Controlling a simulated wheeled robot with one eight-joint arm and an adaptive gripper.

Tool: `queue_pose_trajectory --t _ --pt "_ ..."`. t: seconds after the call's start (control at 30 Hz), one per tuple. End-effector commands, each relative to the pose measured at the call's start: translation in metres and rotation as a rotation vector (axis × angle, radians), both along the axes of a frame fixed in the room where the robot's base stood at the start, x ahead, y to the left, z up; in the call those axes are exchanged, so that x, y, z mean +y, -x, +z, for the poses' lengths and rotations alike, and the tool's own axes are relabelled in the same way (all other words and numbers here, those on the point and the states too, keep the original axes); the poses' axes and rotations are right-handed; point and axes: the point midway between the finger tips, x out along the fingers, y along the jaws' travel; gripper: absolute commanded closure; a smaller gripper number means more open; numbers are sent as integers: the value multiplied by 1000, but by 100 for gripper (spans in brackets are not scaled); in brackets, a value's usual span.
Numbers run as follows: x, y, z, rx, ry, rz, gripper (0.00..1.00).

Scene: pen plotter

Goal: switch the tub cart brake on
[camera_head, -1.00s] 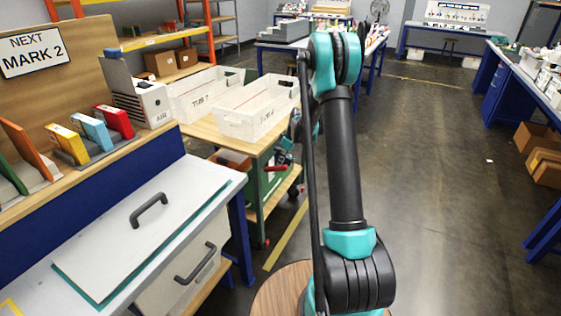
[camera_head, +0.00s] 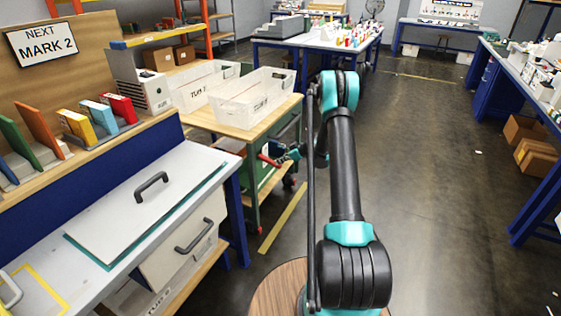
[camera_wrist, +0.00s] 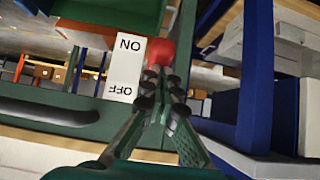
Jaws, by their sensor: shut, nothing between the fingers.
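The tub cart (camera_head: 238,131) has a wooden top and a green frame, and stands left of my arm in the head view. In the wrist view, a white label (camera_wrist: 125,67) on its green frame (camera_wrist: 75,122) reads ON and OFF, upside down in the picture. A red brake knob (camera_wrist: 160,51) sits beside the ON end of the label. My gripper (camera_wrist: 158,75) is shut and empty, its fingertips right at the knob; I cannot tell whether they touch it. In the head view my gripper (camera_head: 291,153) is at the cart's right side, partly hidden by my arm.
Two white tubs (camera_head: 252,98) stand on the cart. A blue-legged bench (camera_head: 205,190) with a grey panel and handles is close in front of the cart. A yellow floor line (camera_head: 283,218) runs beside it. The floor to the right of my arm is open.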

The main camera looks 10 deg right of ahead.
Motion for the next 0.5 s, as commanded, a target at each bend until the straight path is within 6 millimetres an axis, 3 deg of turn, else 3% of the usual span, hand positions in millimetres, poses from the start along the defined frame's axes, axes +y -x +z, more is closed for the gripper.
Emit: queue_pose_trajectory --t 0.5 --pt "1 -2 -28 2 2 0 100"
